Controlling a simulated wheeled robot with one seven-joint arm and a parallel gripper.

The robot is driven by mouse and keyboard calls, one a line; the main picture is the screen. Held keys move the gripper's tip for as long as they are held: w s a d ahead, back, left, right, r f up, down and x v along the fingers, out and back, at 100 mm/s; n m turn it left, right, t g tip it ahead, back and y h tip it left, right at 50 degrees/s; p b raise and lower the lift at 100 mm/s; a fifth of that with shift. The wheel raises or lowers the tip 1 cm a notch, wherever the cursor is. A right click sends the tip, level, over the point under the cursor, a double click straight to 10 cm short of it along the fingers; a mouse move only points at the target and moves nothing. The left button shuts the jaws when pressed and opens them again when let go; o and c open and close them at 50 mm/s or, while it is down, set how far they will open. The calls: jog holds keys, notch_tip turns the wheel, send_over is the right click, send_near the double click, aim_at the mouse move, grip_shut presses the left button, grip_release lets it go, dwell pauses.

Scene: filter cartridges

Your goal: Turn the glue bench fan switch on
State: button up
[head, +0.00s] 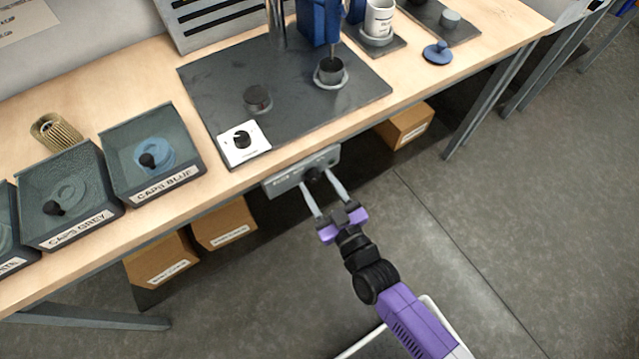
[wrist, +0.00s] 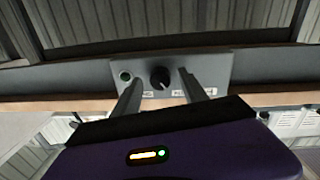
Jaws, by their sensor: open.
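A grey control panel (head: 285,181) is fixed to the front edge of the bench and carries a black rotary knob (head: 315,174). The wrist view shows the panel (wrist: 215,68) face on, with the knob (wrist: 160,77) near its middle and a pale pointer mark pointing down and to the right. A green-ringed round part (wrist: 125,76) sits left of the knob, and the small labels are unreadable. My gripper (head: 317,182) is open, its fingers on either side of the knob; contact cannot be told. It also shows in the wrist view (wrist: 159,82).
Bins labelled caps blue (head: 182,184) and caps grey (head: 98,222) stand left. Cardboard boxes (head: 224,222) sit under the bench. The floor in front is clear.

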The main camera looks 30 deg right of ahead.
jog(key=shift+c, duration=0.4)
grip_shut()
jog(key=shift+m, duration=0.4)
jog(key=m, duration=0.2)
jog(key=shift+m, duration=0.4)
jog(key=m, duration=0.3)
jog(key=shift+m+g+b, duration=0.3)
jog(key=shift+b, duration=0.1)
jog(key=m+b, duration=0.1)
jog(key=m, duration=0.2)
jog(key=shift+y, duration=0.3)
jog(key=shift+r+m+b, duration=0.1)
jog(key=shift+m+b, duration=0.4)
jog(key=shift+m, duration=1.2)
